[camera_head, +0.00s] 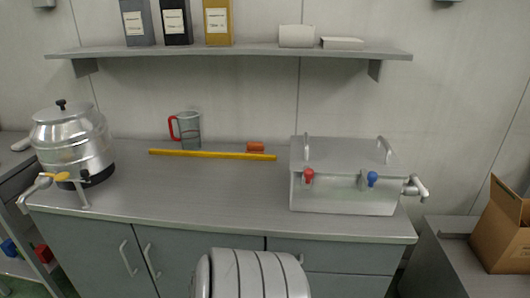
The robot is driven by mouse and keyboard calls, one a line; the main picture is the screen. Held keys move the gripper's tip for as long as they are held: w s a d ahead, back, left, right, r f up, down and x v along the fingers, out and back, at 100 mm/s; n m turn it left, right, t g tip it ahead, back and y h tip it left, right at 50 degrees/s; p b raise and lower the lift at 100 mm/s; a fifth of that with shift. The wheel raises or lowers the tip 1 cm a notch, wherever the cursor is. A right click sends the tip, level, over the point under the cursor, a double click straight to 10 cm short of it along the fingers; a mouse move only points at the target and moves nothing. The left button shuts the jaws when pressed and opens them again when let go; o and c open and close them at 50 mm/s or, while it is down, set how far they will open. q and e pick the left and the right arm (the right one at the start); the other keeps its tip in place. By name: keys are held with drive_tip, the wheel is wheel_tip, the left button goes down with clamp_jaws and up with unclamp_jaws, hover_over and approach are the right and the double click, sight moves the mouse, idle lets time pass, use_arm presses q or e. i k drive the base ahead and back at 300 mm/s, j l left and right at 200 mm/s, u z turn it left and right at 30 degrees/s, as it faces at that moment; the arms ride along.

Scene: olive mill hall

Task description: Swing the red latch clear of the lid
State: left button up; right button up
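A grey metal box (340,203) stands on the right part of the worktop, with a flat lid (345,152) closed on top. The lid has two upright handles (306,150). The red latch (308,174) is a round red knob at the lid's front edge, left of centre. A blue latch (372,178) sits at the same edge further right, with a small metal plate beside it. The red latch appears to overlap the lid edge; its exact angle is too small to tell. Neither of my grippers is in view.
A spout (417,188) juts from the box's right side. A steel urn (75,143) stands far left. The shelf (235,52) overhangs behind. The front-middle worktop is clear.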

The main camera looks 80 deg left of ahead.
sight(308, 171)
drive_tip(key=u, duration=2.05)
